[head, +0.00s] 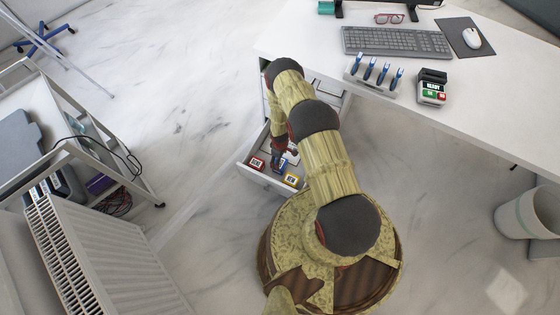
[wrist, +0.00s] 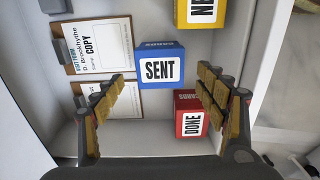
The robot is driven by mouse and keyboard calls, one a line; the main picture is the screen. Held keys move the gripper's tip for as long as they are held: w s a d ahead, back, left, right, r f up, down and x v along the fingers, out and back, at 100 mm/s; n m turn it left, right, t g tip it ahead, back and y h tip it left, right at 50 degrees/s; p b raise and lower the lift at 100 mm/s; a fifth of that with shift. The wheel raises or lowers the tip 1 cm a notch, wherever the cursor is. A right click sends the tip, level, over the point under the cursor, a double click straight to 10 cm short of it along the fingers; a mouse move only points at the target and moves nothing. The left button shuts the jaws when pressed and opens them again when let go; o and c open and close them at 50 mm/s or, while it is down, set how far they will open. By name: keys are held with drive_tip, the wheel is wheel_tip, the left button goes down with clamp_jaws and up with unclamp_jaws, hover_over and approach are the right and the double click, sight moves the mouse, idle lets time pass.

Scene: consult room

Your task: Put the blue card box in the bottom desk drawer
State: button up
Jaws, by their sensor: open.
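The blue card box (wrist: 159,70), labelled SENT, is inside an open white drawer (wrist: 140,142) under the desk. In the head view the blue box (head: 281,162) shows only partly, beside my gripper. My gripper (wrist: 160,78) is open over the drawer, with one fingertip towards each side of the blue box. A gap shows between the fingers and the box, and nothing is held. In the head view my gripper (head: 279,150) is small and partly hidden by my arm. The head view shows the drawer's front (head: 262,180); its level in the unit cannot be told.
A red box labelled DONE (wrist: 190,120) sits close by my right finger. A yellow box (wrist: 199,12) and clipboards (wrist: 98,45) share the drawer. The desk (head: 490,105) is at right, a trolley (head: 130,170) and radiator (head: 100,250) at left.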

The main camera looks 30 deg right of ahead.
drive_tip(key=shift+r, duration=0.85)
drive_tip(key=w+d+r+m+t, duration=0.1)
drive_tip(key=w+r, duration=0.5)
drive_tip(key=r, duration=0.6)
drive_tip(key=w+r, duration=0.6)
drive_tip(key=r, duration=0.5)
wheel_tip(320, 180, up, 29)
drive_tip(key=a+m+t+h, duration=0.1)
drive_tip(key=a+m+t, duration=0.1)
drive_tip(key=a, duration=0.1)
drive_tip(key=s+a+r+m, duration=0.1)
drive_tip(key=s+r, duration=0.3)
drive_tip(key=r, duration=0.3)
drive_tip(key=s+a+r, duration=0.2)
drive_tip(key=s+r, duration=0.2)
drive_tip(key=r, duration=0.3)
drive_tip(key=s+a+r+m, duration=0.1)
drive_tip(key=s+r, duration=0.2)
drive_tip(key=r, duration=0.4)
drive_tip(key=s+a+r+m+t, duration=0.1)
drive_tip(key=s+r, duration=0.3)
drive_tip(key=s, duration=0.6)
drive_tip(key=s+a+r+t+y, duration=0.1)
drive_tip(key=s+a+r, duration=0.3)
drive_tip(key=s, duration=0.7)
drive_tip(key=shift+r+m+t, duration=0.15)
drive_tip(key=shift+m+t, duration=0.15)
drive_tip(key=shift+m, duration=0.1)
